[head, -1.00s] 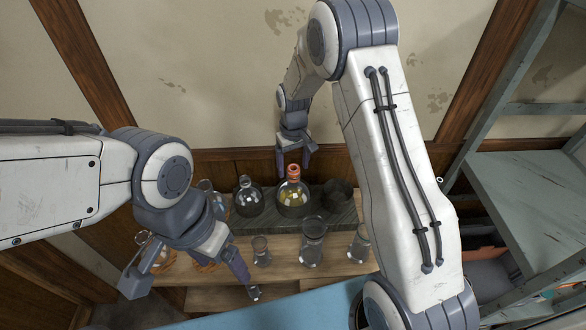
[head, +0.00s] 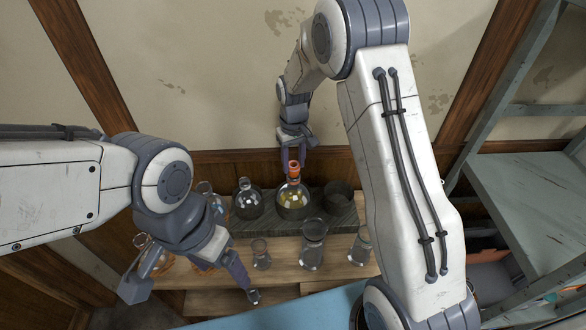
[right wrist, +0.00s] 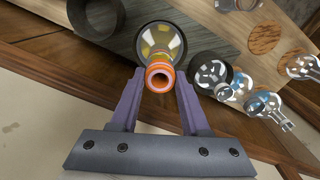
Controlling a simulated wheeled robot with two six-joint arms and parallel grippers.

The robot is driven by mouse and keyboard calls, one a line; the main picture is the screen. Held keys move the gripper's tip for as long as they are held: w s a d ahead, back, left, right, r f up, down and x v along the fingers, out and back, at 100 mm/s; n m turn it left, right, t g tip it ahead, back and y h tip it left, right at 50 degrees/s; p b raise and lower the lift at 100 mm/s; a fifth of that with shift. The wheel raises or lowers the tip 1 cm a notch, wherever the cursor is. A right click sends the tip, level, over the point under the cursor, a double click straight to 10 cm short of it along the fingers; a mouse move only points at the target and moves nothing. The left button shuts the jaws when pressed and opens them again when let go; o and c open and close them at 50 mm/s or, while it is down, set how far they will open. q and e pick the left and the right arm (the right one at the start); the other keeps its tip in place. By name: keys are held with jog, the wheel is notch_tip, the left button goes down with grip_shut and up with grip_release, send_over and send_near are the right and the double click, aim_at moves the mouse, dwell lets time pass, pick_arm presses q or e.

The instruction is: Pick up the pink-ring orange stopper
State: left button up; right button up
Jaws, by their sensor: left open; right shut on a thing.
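The orange stopper (head: 293,168) with a pinkish ring on top sits at the neck of the round flask with yellow liquid (head: 292,199). In the right wrist view the stopper (right wrist: 160,77) is seen end-on between the fingertips, with the flask (right wrist: 160,40) behind it. My right gripper (head: 294,163) comes down from above and is shut on the stopper; it also shows in the right wrist view (right wrist: 160,88). I cannot tell whether the stopper has lifted from the neck. My left gripper (head: 193,293) is open and empty at the lower left.
A dark stand (head: 320,222) holds the yellow flask, a clear flask (head: 247,203) on its left and an empty dark ring (head: 338,196) on its right. Several glass vessels, including a tall one (head: 313,246), stand on the wooden shelf in front. Metal shelving (head: 530,205) is at the right.

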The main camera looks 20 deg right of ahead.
jog(key=shift+w+r+b, duration=0.1)
jog(key=shift+r+b, duration=0.3)
jog(key=shift+r, duration=0.35)
jog(key=s+d+r+b, duration=0.3)
jog(key=d+r, duration=0.4)
jog(key=d, duration=0.4)
jog(key=shift+s+r, duration=0.2)
jog(key=shift+s, duration=0.2)
